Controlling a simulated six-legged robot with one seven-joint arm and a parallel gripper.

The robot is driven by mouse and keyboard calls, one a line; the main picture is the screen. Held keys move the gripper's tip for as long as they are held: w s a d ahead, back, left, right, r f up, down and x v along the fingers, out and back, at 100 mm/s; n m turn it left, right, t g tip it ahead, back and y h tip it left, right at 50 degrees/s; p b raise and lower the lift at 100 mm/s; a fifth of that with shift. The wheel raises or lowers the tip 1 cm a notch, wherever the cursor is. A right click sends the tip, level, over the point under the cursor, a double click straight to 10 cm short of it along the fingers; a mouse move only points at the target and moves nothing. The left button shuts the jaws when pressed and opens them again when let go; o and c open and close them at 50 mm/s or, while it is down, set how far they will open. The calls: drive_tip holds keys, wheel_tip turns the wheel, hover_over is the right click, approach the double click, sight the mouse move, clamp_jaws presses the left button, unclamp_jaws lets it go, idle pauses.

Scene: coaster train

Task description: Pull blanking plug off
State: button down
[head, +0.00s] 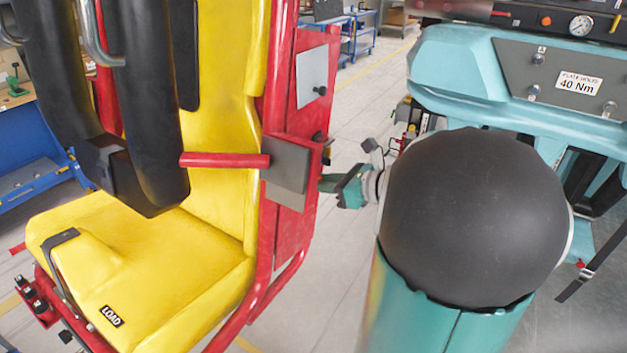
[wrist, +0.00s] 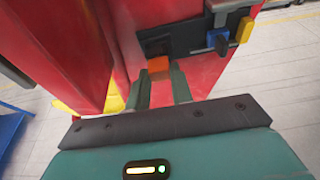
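A small orange block (wrist: 158,66), which looks like the blanking plug, sits at the lower left of a black plate (wrist: 184,44) on the red seat frame in the wrist view. My gripper (wrist: 162,80) points at it, with its two fingers apart and their tips close to either side of the orange block. I cannot tell whether they touch it. In the head view my gripper (head: 326,183) is at the right edge of the red frame (head: 285,225), and the plug is hidden there.
A blue knob (wrist: 218,40) and a yellow part (wrist: 245,30) lie right of the plug. The yellow seat (head: 150,255) and black restraint (head: 150,120) stand left. A teal machine (head: 455,75) marked 40 Nm stands right.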

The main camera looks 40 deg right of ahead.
drive_tip(key=shift+s+d, duration=0.1)
drive_tip(key=shift+s, duration=0.15)
drive_tip(key=shift+s+d, duration=0.25)
drive_tip(key=shift+s, duration=0.45)
drive_tip(key=shift+s+d, duration=0.2)
drive_tip(key=shift+s, duration=0.5)
drive_tip(key=shift+s+d, duration=0.25)
drive_tip(key=shift+s, duration=0.45)
